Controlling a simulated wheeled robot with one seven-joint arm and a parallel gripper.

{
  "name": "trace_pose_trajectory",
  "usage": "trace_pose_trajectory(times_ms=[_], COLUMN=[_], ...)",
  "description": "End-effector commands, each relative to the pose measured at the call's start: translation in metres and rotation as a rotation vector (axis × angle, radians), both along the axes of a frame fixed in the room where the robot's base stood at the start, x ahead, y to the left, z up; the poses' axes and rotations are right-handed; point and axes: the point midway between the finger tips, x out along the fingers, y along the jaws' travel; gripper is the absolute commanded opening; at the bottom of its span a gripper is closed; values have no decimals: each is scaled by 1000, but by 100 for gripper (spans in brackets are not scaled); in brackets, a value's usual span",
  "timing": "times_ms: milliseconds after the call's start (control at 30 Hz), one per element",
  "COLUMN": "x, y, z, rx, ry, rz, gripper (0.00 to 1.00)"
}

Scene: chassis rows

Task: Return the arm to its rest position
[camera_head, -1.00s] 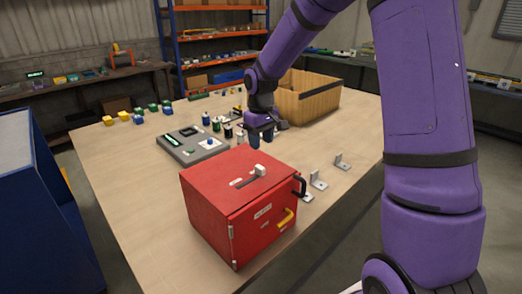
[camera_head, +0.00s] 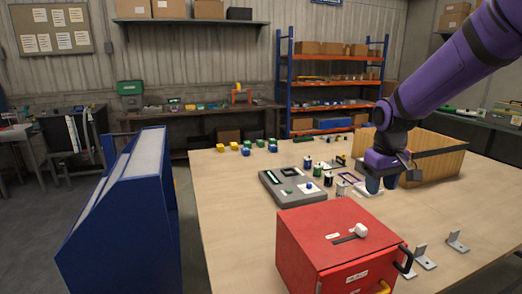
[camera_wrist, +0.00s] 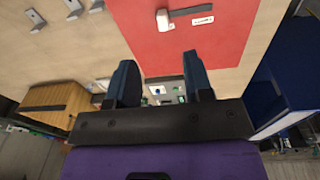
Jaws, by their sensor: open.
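My purple arm reaches in from the upper right in the head view. My gripper (camera_head: 382,186) hangs over the table behind the red box, with its dark blue fingers pointing down. In the wrist view my gripper (camera_wrist: 160,68) has its two fingers spread apart, with nothing between them. The red box (camera_head: 335,240) is closed and stands at the front of the table; its red top also shows in the wrist view (camera_wrist: 215,45). A white object lies under or just behind the fingers in the head view, and I cannot tell whether they touch it.
A wooden crate (camera_head: 440,165) stands just right of my gripper. Several small bottles (camera_head: 318,172) and a grey panel (camera_head: 275,187) lie to its left. Metal brackets (camera_head: 424,258) lie at the front right. A blue cabinet (camera_head: 120,215) stands left of the table (camera_head: 225,215).

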Motion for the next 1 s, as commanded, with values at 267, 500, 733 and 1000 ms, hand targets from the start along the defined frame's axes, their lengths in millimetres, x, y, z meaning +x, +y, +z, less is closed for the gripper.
trace_pose_trajectory(times_ms=[267, 500, 733, 1000], x=[-68, -130, -190, -249], y=[5, 7, 8, 8], z=[60, 92, 110, 113], rx=[-18, -6, 31, 91], ry=[-105, -191, -275, -356], rz=[-66, -124, -176, -223], gripper=[47, 47, 47, 47])
